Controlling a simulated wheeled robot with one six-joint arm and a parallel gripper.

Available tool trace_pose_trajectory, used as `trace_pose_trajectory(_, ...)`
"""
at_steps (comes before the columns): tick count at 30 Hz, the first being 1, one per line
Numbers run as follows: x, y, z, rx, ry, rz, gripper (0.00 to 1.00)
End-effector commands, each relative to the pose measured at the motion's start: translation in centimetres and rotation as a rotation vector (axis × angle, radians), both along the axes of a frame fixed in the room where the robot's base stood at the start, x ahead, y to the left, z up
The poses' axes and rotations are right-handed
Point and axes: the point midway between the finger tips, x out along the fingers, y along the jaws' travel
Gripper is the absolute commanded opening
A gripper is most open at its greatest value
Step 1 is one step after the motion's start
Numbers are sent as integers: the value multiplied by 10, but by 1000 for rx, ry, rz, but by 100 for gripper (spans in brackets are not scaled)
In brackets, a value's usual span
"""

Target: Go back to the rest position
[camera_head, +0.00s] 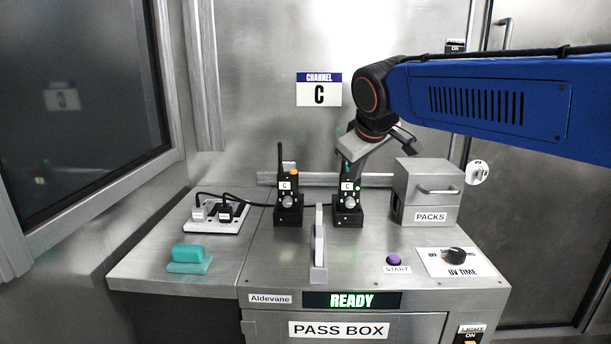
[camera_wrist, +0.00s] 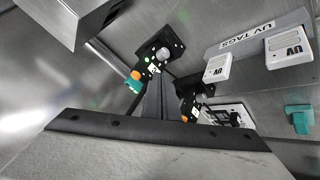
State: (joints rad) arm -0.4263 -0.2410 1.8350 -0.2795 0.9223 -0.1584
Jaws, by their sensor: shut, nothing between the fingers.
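My gripper (camera_head: 346,155) is above the bench at the back, just over the right-hand radio (camera_head: 348,190). I cannot tell whether it touches the radio. In the wrist view its dark fingers (camera_wrist: 154,98) are together and empty. My arm reaches in from the right.
A PACKS box (camera_head: 425,190) stands right of the chargers. A grey upright plate (camera_head: 319,245) stands in front. A power strip (camera_head: 216,216) and teal block (camera_head: 189,257) lie left. A START button (camera_head: 394,260) and UV TIME knob (camera_head: 456,256) are at the front right.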

Motion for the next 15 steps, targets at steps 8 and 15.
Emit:
trace_pose_trajectory(8, -94, -90, -66, 92, 94, -192, 0)
trace_pose_trajectory(15, -179, -141, -133, 177, 170, -356, 0)
